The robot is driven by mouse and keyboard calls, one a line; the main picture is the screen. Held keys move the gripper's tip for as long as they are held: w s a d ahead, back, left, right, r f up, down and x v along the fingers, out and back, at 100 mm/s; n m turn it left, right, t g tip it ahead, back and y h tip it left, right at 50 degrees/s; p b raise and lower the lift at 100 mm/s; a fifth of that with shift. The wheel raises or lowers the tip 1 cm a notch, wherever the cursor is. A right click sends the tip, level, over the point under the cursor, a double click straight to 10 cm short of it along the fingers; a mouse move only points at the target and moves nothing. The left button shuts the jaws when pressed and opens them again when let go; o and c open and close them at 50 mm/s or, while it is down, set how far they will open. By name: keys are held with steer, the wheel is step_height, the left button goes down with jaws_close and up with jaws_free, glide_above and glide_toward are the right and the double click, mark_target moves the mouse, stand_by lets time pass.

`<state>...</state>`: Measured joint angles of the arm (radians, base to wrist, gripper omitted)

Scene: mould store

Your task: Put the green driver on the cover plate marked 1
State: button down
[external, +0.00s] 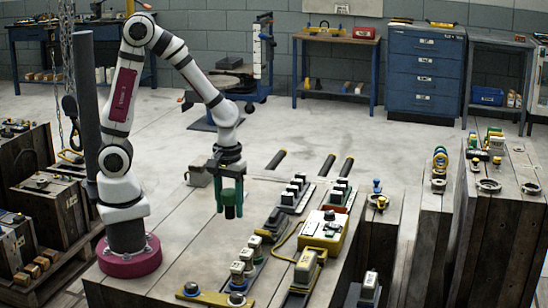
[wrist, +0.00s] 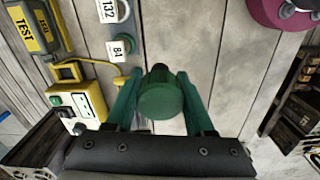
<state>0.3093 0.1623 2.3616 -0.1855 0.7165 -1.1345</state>
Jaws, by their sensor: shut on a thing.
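My gripper (external: 230,192) hangs above the wooden table, a little right of my base in the external view. Its green fingers are shut on the green driver (wrist: 160,105). In the wrist view the driver's thick round green end faces the camera between the fingers, with a small dark part beyond it. I cannot make out a cover plate marked 1 in either view.
A yellow box (external: 325,231) with a cable and a yellow tester (external: 307,268) stand on the table, right of my gripper. Rows of dark blocks (external: 291,194) stand behind. Bare planks (wrist: 225,50) lie below the driver.

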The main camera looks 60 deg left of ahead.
steer(key=w+a+n, duration=0.9)
steer(key=w+a, duration=0.4)
steer(key=a, duration=0.5)
steer(key=a+f, duration=0.2)
steer(key=a, duration=0.2)
steer(key=a+f, duration=0.2)
steer(key=a, duration=0.1)
steer(key=a+f, duration=0.2)
steer(key=a, duration=0.2)
steer(key=shift+w+a, duration=0.35)
steer(key=f, duration=0.4)
steer(key=shift+a, duration=0.2)
steer(key=shift+f, duration=0.15)
steer(key=shift+c, duration=1.3)
jaws_free()
